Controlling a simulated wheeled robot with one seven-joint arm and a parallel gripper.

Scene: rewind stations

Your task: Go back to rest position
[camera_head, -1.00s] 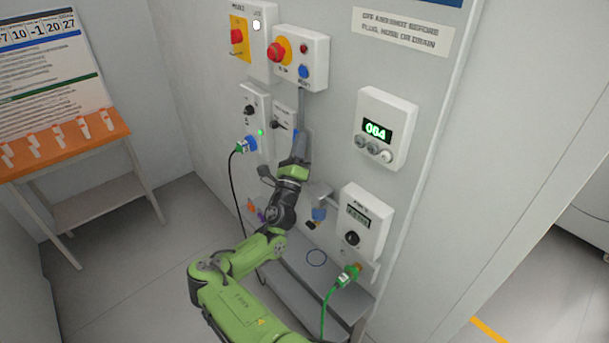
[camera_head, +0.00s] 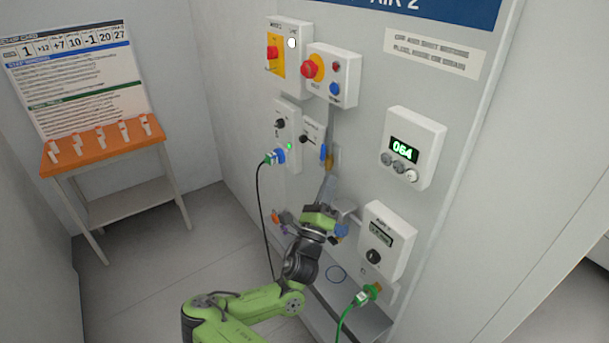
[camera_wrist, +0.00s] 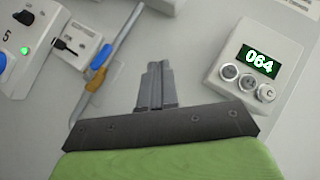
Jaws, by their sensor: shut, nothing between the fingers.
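My green arm reaches up from the bottom of the head view toward the grey wall panel. My gripper (camera_head: 329,183) is in front of the panel's middle, below the blue and yellow valve handles. In the wrist view my gripper (camera_wrist: 155,68) shows its grey fingers together, with nothing between them. It appears apart from the panel, though the exact gap is hard to tell. The display box (camera_wrist: 255,65) reading 064 is to its right in the wrist view, and the blue handle (camera_wrist: 101,57) and yellow handle (camera_wrist: 96,79) are to its left.
The panel carries an emergency-stop box (camera_head: 332,75), a display box (camera_head: 413,148) and a lower meter box (camera_head: 386,241). A black cable (camera_head: 259,210) and a green hose (camera_head: 347,316) hang nearby. An orange-topped table (camera_head: 85,150) stands at left, with clear floor between.

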